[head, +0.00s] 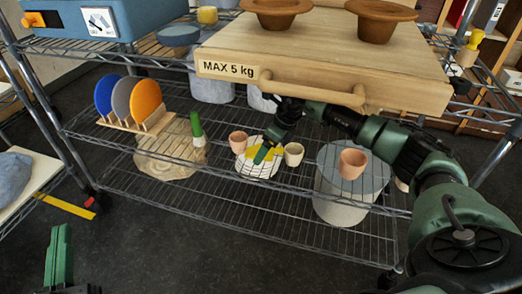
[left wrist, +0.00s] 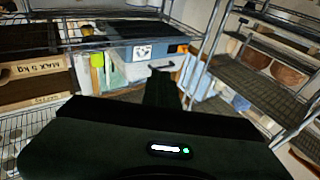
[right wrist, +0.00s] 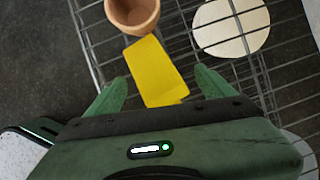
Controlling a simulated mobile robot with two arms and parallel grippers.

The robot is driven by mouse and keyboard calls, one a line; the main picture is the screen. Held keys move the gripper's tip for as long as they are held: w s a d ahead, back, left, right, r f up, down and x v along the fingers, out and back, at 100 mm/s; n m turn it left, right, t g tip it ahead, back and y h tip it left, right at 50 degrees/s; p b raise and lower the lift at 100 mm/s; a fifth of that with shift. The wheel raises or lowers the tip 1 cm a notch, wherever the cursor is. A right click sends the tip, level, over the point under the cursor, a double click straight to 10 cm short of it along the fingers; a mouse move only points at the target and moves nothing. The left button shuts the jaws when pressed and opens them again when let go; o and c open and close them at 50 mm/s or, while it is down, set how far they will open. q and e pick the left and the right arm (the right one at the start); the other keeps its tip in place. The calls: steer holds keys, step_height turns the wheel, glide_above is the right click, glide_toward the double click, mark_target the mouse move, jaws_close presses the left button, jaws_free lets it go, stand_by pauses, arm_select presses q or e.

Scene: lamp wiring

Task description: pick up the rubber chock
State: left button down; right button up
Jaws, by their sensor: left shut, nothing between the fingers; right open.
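The rubber chock seems to be the yellow wedge-like block (right wrist: 157,70) on the wire shelf in the right wrist view. In the head view its yellow (head: 277,152) shows partly behind my right gripper (head: 264,153). My right gripper is open, and in its wrist view its fingers (right wrist: 159,90) stand on both sides of the block's near part with gaps; I cannot tell their height above the shelf. My left gripper (head: 59,258) is shut and empty at the lower left, away from the shelf. Its shut fingers also show in the left wrist view (left wrist: 163,88).
A terracotta cup (head: 238,142) and a cream cup (head: 293,154) flank the block. A wooden board marked MAX 5 kg (head: 325,60) overhangs my right arm. A disc rack (head: 128,123) and green-topped object (head: 196,128) stand left. A terracotta pot (head: 352,163) stands right.

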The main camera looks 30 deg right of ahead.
steer(key=shift+s+d, duration=0.15)
steer(key=shift+s, duration=0.15)
steer(key=shift+w, duration=0.15)
steer(key=c, duration=1.7)
arm_select(q)
steer(key=shift+s+d+r+t, duration=0.15)
steer(key=shift+s+r+t, duration=0.1)
steer(key=shift+r, duration=0.2)
steer(key=shift+s+d+r+t, duration=0.1)
steer(key=shift+s+r+t, duration=0.15)
steer(key=shift+r, duration=0.2)
arm_select(e)
steer(key=shift+c, duration=0.3)
steer(key=shift+r, duration=0.1)
